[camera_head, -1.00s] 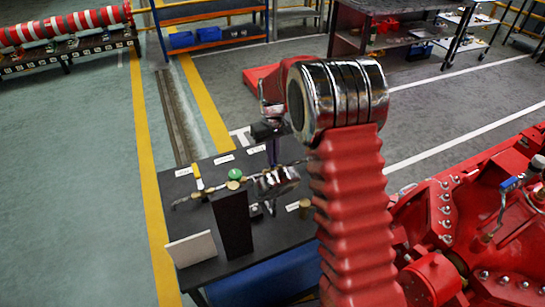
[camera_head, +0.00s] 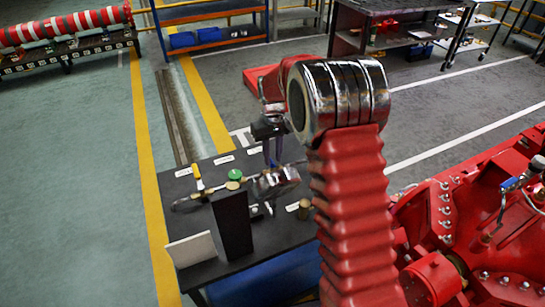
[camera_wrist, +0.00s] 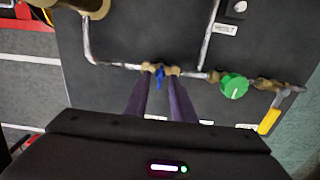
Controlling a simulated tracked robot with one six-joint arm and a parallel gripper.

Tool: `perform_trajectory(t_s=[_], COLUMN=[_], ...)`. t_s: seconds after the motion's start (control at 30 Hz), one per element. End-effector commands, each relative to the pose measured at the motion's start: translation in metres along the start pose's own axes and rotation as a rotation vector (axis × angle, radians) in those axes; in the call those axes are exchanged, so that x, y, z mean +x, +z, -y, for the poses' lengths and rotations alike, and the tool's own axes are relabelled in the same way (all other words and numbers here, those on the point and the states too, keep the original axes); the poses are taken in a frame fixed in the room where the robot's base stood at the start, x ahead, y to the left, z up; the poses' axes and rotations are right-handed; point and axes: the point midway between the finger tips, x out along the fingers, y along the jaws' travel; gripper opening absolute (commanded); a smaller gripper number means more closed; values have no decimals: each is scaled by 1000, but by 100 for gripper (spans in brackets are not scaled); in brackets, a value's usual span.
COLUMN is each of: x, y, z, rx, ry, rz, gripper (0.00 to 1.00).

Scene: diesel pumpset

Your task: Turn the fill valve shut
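A piping panel lies on a dark table (camera_head: 280,240). In the wrist view, a small blue valve handle (camera_wrist: 160,76) sits on a brass body in the pipe. A green round knob (camera_wrist: 234,86) and a yellow lever (camera_wrist: 268,121) are to its right. I cannot read the labels, so I cannot tell which one is named the fill valve. My gripper (camera_wrist: 161,82) has two purple fingers, open, with the blue handle between their tips. Whether they touch it is unclear. In the head view my gripper (camera_head: 273,150) points down over the table, near the pipework.
A dark upright box (camera_head: 232,225) and a white plate (camera_head: 191,250) stand at the table's front. The green knob (camera_head: 235,175) and yellow lever (camera_head: 197,177) are left of my gripper. Red machinery (camera_head: 480,230) fills the right. Floor left of the table is clear.

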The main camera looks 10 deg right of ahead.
Motion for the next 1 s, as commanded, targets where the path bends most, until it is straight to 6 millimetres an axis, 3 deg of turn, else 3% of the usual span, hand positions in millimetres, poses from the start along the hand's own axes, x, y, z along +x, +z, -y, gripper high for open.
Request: perform_trajectory(t_s=[0.7,1.0], x=[-113,-131], y=[-1,-1], z=[0,0], rx=[0,1], ry=[1,0], rz=[-4,-2], gripper=[23,23])
